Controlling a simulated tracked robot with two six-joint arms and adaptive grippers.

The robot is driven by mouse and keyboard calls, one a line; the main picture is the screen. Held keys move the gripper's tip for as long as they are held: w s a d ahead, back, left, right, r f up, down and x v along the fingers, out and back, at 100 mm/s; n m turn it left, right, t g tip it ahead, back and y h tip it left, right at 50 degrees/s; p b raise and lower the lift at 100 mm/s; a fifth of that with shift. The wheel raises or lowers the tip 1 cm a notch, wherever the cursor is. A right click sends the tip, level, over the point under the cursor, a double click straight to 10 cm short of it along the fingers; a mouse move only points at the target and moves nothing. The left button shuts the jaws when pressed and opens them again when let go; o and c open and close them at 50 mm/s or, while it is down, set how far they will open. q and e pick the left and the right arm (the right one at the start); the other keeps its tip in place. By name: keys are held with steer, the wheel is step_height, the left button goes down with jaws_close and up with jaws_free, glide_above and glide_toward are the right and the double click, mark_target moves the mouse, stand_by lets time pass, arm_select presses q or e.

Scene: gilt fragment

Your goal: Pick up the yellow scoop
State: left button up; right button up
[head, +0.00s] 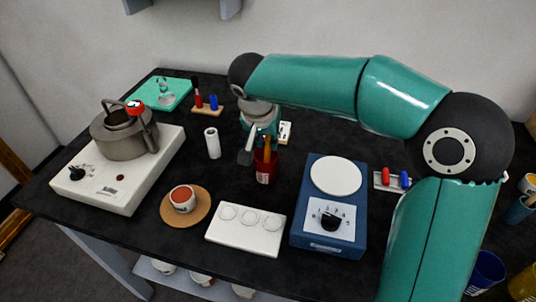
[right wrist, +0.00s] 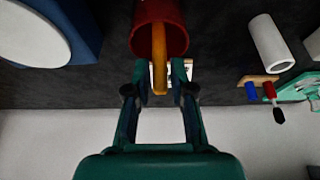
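The yellow scoop (head: 268,149) stands in a red cup (head: 265,174) near the middle of the table. In the right wrist view, the scoop's yellow-orange handle (right wrist: 159,52) sticks out of the red cup (right wrist: 172,33). My right gripper (head: 257,153) is at the cup, reaching in from behind it. In the right wrist view, its two fingers (right wrist: 159,76) are apart, one on each side of the handle. A gap shows on the left of the handle; contact on the right cannot be told. The scoop's lower end is hidden in the cup. My left gripper is not in view.
A white cylinder (head: 213,143) stands left of the cup. A blue device with a white plate (head: 328,208) is to the right, a white three-well tray (head: 245,240) in front. A kettle (head: 122,134) sits on a white hotplate (head: 92,190) at the left.

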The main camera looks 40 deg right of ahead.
mark_target(267, 146)
steer(key=shift+x, duration=0.75)
jaws_close()
steer(key=shift+r, duration=0.15)
step_height(267, 146, up, 20)
steer(key=p, duration=0.4)
